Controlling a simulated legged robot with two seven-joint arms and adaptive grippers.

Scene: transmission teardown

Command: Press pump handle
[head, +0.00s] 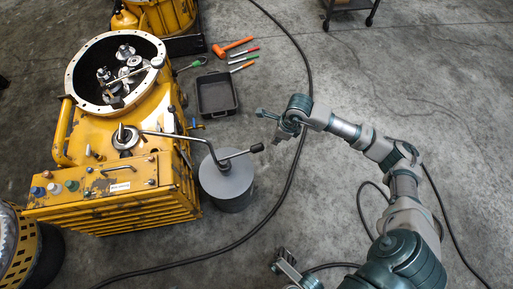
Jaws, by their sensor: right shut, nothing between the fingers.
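A grey cylindrical can (228,190) stands on the floor at the right side of the yellow machine. The pump handle (235,156) is a metal bar over the can's top, with a black grip (257,148) on its right end. A metal tube runs from the handle area left to the machine's top. My right gripper (264,113) is shut and empty, above and beyond the black grip in the picture, apart from it. My left gripper does not show clearly.
The yellow transmission housing (100,125) with its open round bell of gears fills the left. A black tray (217,94), an orange hammer (233,46) and several small tools lie beyond. A black cable (292,172) crosses the floor. The concrete floor at right is mostly clear.

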